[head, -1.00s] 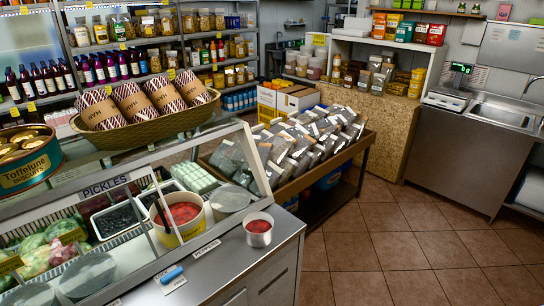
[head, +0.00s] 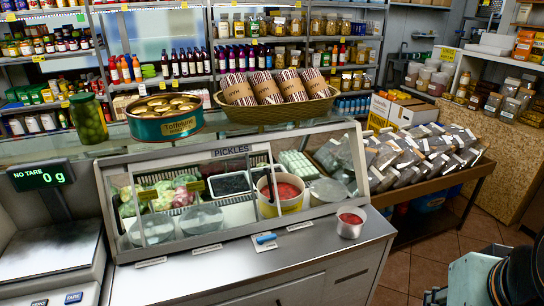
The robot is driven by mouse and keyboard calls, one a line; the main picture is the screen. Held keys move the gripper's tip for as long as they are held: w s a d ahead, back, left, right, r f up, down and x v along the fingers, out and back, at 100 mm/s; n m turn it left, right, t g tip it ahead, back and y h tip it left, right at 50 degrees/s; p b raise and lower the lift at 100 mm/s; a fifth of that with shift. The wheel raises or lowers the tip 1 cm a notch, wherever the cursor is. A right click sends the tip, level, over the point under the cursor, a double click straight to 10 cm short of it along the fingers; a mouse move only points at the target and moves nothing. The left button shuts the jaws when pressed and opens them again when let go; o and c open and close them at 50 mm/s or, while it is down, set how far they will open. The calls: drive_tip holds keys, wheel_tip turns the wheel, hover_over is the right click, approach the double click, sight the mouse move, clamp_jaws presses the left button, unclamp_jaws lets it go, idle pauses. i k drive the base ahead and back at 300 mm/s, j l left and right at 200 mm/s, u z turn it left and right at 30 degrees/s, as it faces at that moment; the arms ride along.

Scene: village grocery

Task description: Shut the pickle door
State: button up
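The slanted glass front of the pickle case (head: 335,129), under the PICKLES sign (head: 231,150), is in the middle of the head view. A clear sliding pane seems to cover its left part. The pane's dark upright edge (head: 274,187) crosses in front of a tub of red food (head: 281,194). To the right of this edge the case looks uncovered, but clear glass is hard to rule out. A blue bar-shaped piece (head: 266,238) lies at the front ledge below. Part of my arm shows at the bottom right; my gripper is not visible.
A steel cup of red food (head: 350,222) stands on the ledge at right. A scale (head: 52,250) stands at left. A biscuit tin (head: 166,118), a jar (head: 89,118) and a basket (head: 276,111) sit on top. A packet stand (head: 422,165) is at right, with tiled floor before it.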

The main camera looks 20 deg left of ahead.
sight(229, 151)
drive_tip(key=u, duration=1.3)
drive_tip(key=i+l+u, duration=0.2)
drive_tip(key=i+l, duration=0.15)
drive_tip(key=i, duration=0.3)
drive_tip(key=i+l+z, duration=0.15)
drive_tip(key=i, duration=0.25)
drive_tip(key=l+z, duration=0.25)
drive_tip(key=l, duration=0.45)
drive_tip(key=j+u, duration=0.25)
drive_tip(key=j, duration=0.4)
drive_tip(key=i, duration=0.05)
